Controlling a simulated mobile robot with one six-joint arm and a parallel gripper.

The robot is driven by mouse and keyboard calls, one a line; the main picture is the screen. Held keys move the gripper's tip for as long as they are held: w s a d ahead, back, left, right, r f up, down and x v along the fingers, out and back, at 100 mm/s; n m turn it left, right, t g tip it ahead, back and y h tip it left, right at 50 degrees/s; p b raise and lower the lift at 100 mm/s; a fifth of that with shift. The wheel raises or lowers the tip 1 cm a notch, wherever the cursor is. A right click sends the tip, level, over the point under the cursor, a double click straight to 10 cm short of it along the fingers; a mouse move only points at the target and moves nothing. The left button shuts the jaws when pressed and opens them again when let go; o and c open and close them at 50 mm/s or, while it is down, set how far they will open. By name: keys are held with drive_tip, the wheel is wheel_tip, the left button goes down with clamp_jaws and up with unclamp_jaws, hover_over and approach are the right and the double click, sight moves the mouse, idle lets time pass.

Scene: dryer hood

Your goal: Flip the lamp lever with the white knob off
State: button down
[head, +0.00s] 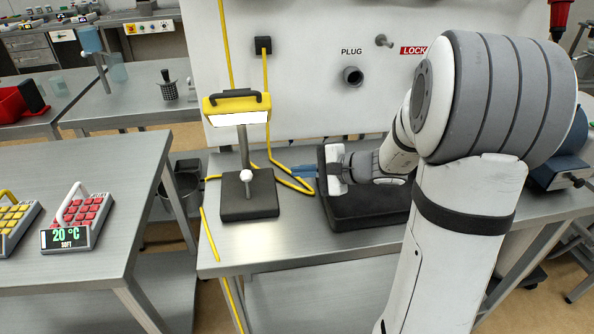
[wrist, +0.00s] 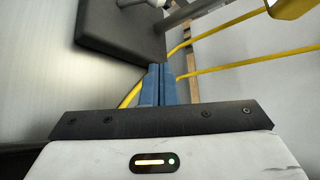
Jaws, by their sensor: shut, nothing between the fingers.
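The yellow lamp (head: 237,105) stands on a black square base (head: 262,203) on the metal bench, and its panel looks bright white. The lever's white knob (head: 246,175) shows low in front of the lamp's post, above the base. In the wrist view, the base (wrist: 105,38) fills the upper left, with the knob partly cut off by the top edge. My gripper (head: 296,171) is to the right of the lamp, its blue fingers pointing left. The fingers (wrist: 158,70) are shut together, empty, and appear apart from the knob.
A black pad (head: 365,218) lies under my arm, right of the lamp. A yellow cable (head: 266,105) hangs from a wall socket and loops beside the lamp and my fingers. Another table (head: 110,170) with keypads stands left.

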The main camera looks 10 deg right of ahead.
sight(247, 185)
drive_tip(key=x, duration=0.7)
drive_tip(key=shift+w+a+f, duration=0.15)
drive_tip(key=shift+a, duration=0.1)
drive_tip(key=s+a, duration=0.1)
drive_tip(key=a+r+p, duration=0.1)
drive_tip(key=shift+s+a+r, duration=0.2)
drive_tip(key=shift+s+a, duration=0.1)
drive_tip(key=shift+s, duration=0.1)
drive_tip(key=shift+a, duration=0.2)
